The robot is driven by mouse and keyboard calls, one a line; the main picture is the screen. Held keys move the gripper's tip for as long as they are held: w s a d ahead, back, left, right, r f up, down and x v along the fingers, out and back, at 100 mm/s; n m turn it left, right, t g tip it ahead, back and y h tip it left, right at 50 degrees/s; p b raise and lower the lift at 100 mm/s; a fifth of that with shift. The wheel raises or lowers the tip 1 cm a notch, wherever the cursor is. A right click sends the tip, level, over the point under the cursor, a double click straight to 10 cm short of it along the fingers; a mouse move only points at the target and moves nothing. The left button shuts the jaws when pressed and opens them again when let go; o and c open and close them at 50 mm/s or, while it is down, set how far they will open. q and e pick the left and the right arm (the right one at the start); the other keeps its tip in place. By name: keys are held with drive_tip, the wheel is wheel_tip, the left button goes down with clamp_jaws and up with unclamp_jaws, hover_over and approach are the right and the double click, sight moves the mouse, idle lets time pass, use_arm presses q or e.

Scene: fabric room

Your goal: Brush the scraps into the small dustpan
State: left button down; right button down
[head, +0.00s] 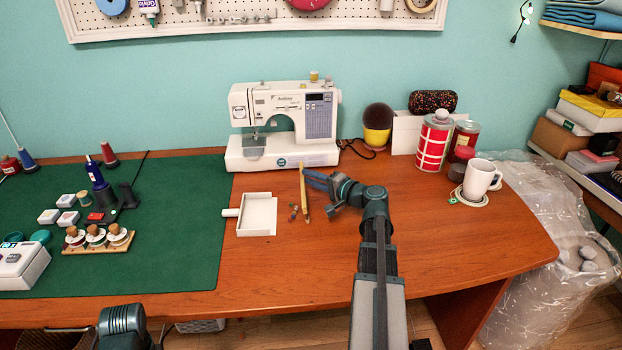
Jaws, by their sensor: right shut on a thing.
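The small white dustpan (260,232) lies on the wooden table just right of the green mat, its short handle pointing left. A few small scraps (292,213) lie on bare wood just right of the dustpan. My right gripper (311,178) is shut on a slim, light wooden brush (304,195). The brush stands roughly upright in the picture, right beside the scraps on their right side. Whether its lower end touches the table or the scraps is hard to tell. Of my left arm only a link shows at the bottom left; its gripper is out of view.
A white sewing machine (282,122) stands behind the dustpan. The green mat (150,255) at left holds spools, small boxes and a wooden rack (98,247). A red canister (434,142) and a white mug (479,178) stand at right. Wood in front of the dustpan is clear.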

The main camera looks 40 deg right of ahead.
drive_tip(key=shift+f+b, duration=0.5)
drive_tip(key=shift+f, duration=0.2)
drive_tip(key=shift+w+a+r, duration=0.1)
drive_tip(key=shift+w+a, duration=0.25)
drive_tip(key=shift+a, duration=0.25)
drive_tip(key=shift+w+a, duration=0.5)
drive_tip(key=shift+a, duration=0.3)
drive_tip(key=shift+w+a, duration=0.55)
drive_tip(key=shift+a, duration=0.2)
drive_tip(key=shift+w+a, duration=0.5)
drive_tip(key=shift+a, duration=0.3)
drive_tip(key=shift+w+a+r, duration=0.1)
drive_tip(key=shift+w+a, duration=0.25)
drive_tip(key=shift+a, duration=0.3)
drive_tip(key=shift+w+a+r, duration=0.1)
drive_tip(key=shift+w+a, duration=0.25)
drive_tip(key=shift+a, duration=0.25)
drive_tip(key=shift+w+a, duration=0.55)
drive_tip(key=shift+a, duration=0.25)
drive_tip(key=shift+w+a, duration=0.55)
drive_tip(key=shift+a, duration=0.25)
drive_tip(key=shift+r+p, duration=2.15)
drive_tip(key=shift+p, duration=0.3)
